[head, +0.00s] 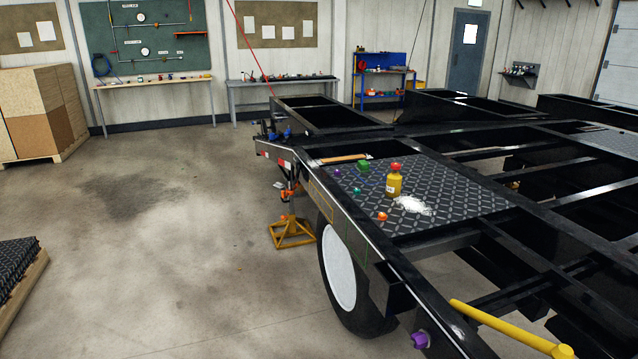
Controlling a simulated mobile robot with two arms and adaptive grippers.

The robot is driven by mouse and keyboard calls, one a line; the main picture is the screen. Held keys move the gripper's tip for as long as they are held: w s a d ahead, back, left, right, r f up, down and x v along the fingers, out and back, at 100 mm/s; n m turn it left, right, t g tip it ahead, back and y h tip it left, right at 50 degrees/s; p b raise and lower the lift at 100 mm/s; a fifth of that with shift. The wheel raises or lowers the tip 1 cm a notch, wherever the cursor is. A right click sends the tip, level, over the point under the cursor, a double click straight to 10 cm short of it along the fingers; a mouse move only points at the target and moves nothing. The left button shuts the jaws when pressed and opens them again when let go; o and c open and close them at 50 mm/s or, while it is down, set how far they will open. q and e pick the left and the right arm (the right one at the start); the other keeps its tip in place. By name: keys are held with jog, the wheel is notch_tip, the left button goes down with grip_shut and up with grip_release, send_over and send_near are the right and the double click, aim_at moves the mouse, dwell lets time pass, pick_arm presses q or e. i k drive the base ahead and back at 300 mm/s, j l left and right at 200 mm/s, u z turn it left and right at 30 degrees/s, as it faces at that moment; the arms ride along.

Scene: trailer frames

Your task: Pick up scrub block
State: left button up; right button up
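A small green block (363,166) lies on the dark tread plate (452,200) of the black trailer frame, near the plate's far left corner. It is the only block-like thing I see there and looks like the scrub block, but it is too small to see its texture. A yellow bottle with a red top (394,182) stands upright to its right and nearer to me. Neither of my grippers is in view, and nothing is touching the block from above.
White powder (413,205) lies beside the bottle. Small orange (382,216) and purple (337,172) balls sit near the plate's left edge. A wheel (338,265) and orange jack stand (291,232) are beside the frame. A yellow bar (510,328) crosses the lower right. Open floor lies left.

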aim_at(363, 166)
jog(key=i+j+z, duration=0.2)
jog(key=i, duration=0.15)
jog(key=i+z, duration=0.15)
jog(key=i, duration=0.15)
jog(key=z, duration=0.35)
jog(key=j+z, duration=0.15)
jog(key=z, duration=0.25)
jog(key=i+j+z, duration=0.1)
jog(key=z, duration=0.25)
jog(key=i+j+z, duration=0.1)
jog(key=j+z, duration=0.35)
jog(key=j, duration=0.3)
jog(key=j+z, duration=0.4)
jog(key=j, duration=0.4)
jog(key=k+j+z, duration=0.1)
jog(key=j+z, duration=0.35)
jog(key=j, duration=0.3)
